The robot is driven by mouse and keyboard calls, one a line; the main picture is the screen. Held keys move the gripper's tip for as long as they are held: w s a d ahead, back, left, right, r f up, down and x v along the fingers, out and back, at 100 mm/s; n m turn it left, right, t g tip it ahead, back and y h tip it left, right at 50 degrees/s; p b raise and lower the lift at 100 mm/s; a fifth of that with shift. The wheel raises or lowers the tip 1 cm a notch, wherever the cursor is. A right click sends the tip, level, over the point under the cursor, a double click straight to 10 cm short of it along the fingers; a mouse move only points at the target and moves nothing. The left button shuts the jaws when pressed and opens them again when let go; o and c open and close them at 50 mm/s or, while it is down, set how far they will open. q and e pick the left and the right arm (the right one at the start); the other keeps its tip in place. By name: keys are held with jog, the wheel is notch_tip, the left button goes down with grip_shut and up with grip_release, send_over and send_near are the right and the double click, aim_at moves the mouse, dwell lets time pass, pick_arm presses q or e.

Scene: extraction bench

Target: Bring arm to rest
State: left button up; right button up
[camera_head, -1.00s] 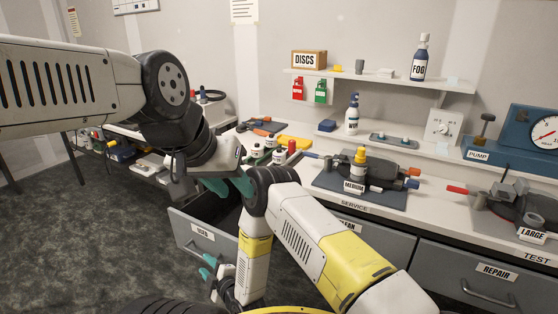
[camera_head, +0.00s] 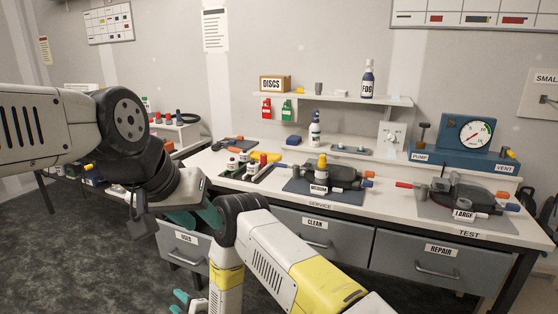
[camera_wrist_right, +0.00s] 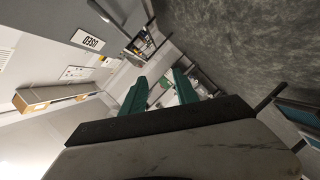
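My left arm (camera_head: 75,125) reaches in from the left in the head view. Its gripper (camera_head: 196,219) has teal fingers that look spread apart, with the tips partly hidden behind my right arm; nothing shows between them. My right arm (camera_head: 290,265) is folded at the lower middle, its wrist end hanging down. The right gripper (camera_head: 185,301) is low at the picture's bottom edge, in front of the bench. In the right wrist view, the gripper (camera_wrist_right: 158,88) has its two teal fingers apart with nothing held between them.
The USED drawer (camera_head: 190,258) seems pulled out, close behind my grippers; its inside is hidden. The CLEAN (camera_head: 330,245) and REPAIR (camera_head: 400,258) drawers look shut. The bench top (camera_head: 395,210) carries devices and bottles. Open floor (camera_head: 70,250) lies to the left.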

jog(key=w+d+r+m+h, duration=0.1)
jog(key=w+d+r+m, duration=0.15)
jog(key=w+r, duration=0.45)
jog(key=w+d+r+m+h, duration=0.15)
jog(key=w+d+r, duration=0.3)
jog(key=r, duration=0.55)
jog(key=d+r+m+h, duration=0.3)
jog(key=d+r+m, duration=0.3)
jog(key=d+r, duration=0.95)
jog(key=s+d+r+m+g+h, duration=0.1)
jog(key=s+d+r+m, duration=0.2)
jog(key=s+d+r, duration=0.4)
jog(key=s+d+r+m+g+h, duration=0.1)
jog(key=s+d+r+m+h, duration=0.2)
jog(key=d, duration=0.5)
jog(key=s+d+m+g, duration=0.1)
jog(key=s+d, duration=0.3)
jog(key=s, duration=0.5)
jog(key=s+d+r+m+g, duration=0.1)
jog(key=s+d+m, duration=0.2)
jog(key=s, duration=0.5)
jog(key=shift+s+d+r+m, duration=0.15)
jog(key=shift+s+d+m, duration=0.25)
jog(key=shift+d, duration=0.3)
